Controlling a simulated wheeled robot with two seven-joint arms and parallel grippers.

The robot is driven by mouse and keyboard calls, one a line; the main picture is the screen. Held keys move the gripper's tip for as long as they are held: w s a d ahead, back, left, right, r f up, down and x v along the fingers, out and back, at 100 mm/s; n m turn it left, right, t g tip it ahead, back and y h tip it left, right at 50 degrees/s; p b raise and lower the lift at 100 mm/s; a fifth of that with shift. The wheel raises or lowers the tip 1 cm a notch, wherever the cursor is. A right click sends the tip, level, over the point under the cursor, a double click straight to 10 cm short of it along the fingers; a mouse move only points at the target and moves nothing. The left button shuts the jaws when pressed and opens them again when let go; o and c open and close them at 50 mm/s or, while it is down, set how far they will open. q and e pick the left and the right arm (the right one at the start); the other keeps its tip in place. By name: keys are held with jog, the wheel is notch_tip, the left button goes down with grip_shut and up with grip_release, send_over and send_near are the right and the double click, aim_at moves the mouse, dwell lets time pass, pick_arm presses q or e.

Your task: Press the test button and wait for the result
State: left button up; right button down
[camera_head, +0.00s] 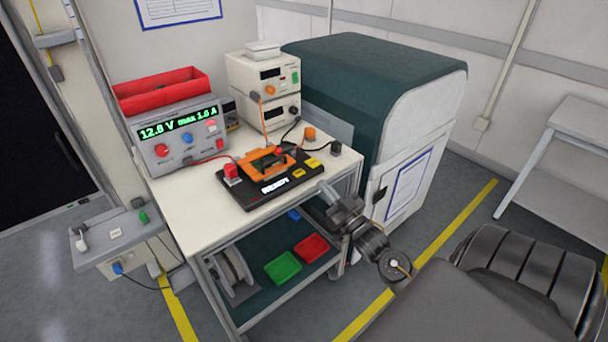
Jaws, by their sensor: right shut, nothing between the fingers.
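A black test fixture (255,194) with an orange clamp frame (266,160) lies on the white trolley top. It has a small lit display (275,186), too small to read surely. A red block (231,171) sits at its left end, and yellow parts (313,163) are at its right end. I cannot tell which part is the test button. My right gripper (328,192) is shut and empty, just right of the fixture near the trolley's front edge, apart from the yellow parts. My left gripper is out of view.
A power supply (160,153) reading 12.8 V, max 1.0 A, stands behind left, with a red bin (160,92) on top. White instruments (262,80) are stacked behind. A green-and-white cabinet (372,75) stands right. Green (283,268) and red (311,248) trays lie on the lower shelf.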

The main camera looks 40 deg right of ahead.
notch_tip(320, 180, up, 3)
jog(key=p, duration=0.3)
send_over(304, 184)
jog(key=shift+s+r, duration=0.15)
jog(key=shift+s, duration=0.25)
jog(key=shift+w, duration=0.55)
notch_tip(304, 184, down, 3)
jog(key=shift+s+r, duration=0.1)
jog(key=shift+r, duration=0.05)
jog(key=shift+f, duration=0.7)
